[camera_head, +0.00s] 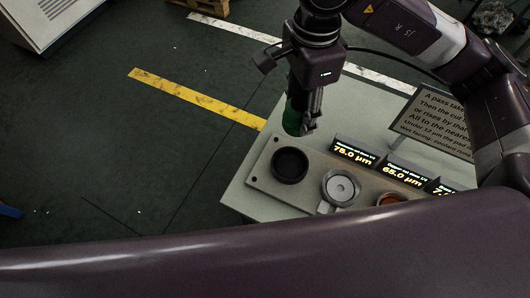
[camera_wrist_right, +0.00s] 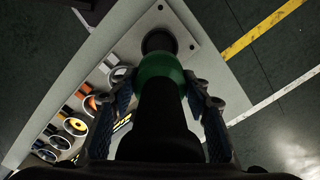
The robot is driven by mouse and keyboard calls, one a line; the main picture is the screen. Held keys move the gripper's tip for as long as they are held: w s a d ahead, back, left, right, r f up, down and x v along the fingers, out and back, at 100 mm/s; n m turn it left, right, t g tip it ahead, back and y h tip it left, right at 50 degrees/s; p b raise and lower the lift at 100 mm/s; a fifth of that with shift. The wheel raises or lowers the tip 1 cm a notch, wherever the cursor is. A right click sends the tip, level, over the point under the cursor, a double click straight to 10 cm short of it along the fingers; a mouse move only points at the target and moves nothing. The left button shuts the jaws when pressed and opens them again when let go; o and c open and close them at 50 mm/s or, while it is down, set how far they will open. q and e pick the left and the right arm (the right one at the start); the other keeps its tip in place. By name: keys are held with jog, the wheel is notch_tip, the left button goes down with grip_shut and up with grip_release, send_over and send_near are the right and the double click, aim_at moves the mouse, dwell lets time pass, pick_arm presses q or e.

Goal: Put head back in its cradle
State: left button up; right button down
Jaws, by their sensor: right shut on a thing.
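My right gripper (camera_head: 313,105) is shut on the head, a dark cylinder with a green band (camera_head: 292,115). The head is held above the table, just behind the dark round cradle (camera_head: 289,165) in the head view. In the right wrist view the head (camera_wrist_right: 160,68) points away between the two fingers (camera_wrist_right: 160,115). The cradle looks empty in the head view. My left gripper is not in view.
Right of the cradle on the grey plate is a metal round holder (camera_head: 340,188), then an orange-centred one (camera_head: 389,199). Lit displays (camera_head: 354,152) stand behind them, with a text sign (camera_head: 437,122) further back.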

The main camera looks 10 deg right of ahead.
jog(key=shift+a+f, duration=0.1)
jog(key=f, duration=0.5)
jog(key=shift+s+d, duration=0.15)
jog(key=shift+d, duration=0.1)
notch_tip(320, 180, down, 14)
jog(key=p, duration=0.3)
jog(key=shift+a, duration=0.1)
jog(key=shift+f, duration=0.3)
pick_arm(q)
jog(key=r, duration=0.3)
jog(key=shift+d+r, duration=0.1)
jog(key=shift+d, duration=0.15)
pick_arm(e)
jog(key=shift+f, duration=0.1)
jog(key=c, duration=1.1)
grip_release()
